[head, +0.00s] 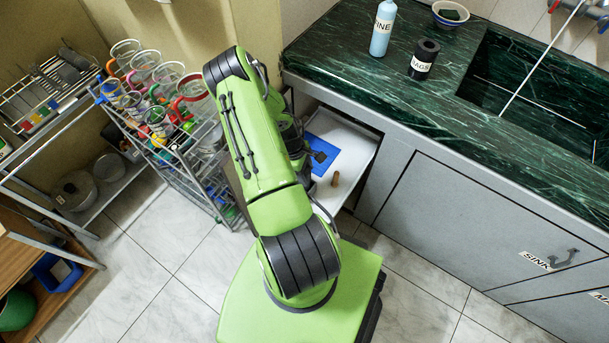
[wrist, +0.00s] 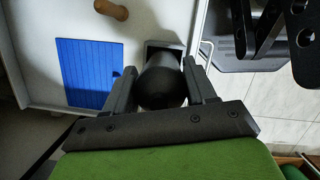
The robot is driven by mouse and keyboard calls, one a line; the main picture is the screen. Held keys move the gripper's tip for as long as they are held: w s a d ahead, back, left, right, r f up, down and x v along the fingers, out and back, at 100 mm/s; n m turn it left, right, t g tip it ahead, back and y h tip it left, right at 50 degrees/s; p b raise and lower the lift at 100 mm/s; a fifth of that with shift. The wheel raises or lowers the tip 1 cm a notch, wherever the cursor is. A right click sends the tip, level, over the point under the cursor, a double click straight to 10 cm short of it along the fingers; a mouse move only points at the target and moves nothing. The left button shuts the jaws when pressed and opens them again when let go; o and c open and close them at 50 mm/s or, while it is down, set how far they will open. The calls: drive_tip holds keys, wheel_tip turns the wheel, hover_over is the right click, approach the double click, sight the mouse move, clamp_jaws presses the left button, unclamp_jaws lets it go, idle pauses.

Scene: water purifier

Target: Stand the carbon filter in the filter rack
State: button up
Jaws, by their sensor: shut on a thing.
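My gripper (wrist: 162,92) is shut on a dark, rounded cylindrical thing, which looks like the carbon filter (wrist: 161,88). I see its domed end between the two fingers. Just beyond it in the wrist view is a dark square-edged piece (wrist: 165,47), likely the filter rack, partly covered by the filter. I cannot tell whether the filter is inside it or above it. In the head view my gripper (head: 297,140) is over the white pull-out shelf (head: 350,142), largely hidden by my green arm.
A ribbed blue mat (wrist: 88,72) lies left of the dark piece, with a brown stopper-like object (wrist: 111,9) nearby. A wire rack with coloured-rimmed jars (head: 150,105) stands left of my arm. The green counter (head: 400,85) above the shelf holds a blue bottle (head: 382,30) and a black container (head: 424,60).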

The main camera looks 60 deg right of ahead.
drive_tip(key=shift+f, duration=0.8)
drive_tip(key=shift+r, duration=0.1)
drive_tip(key=o, duration=1.5)
drive_tip(key=shift+c, duration=0.2)
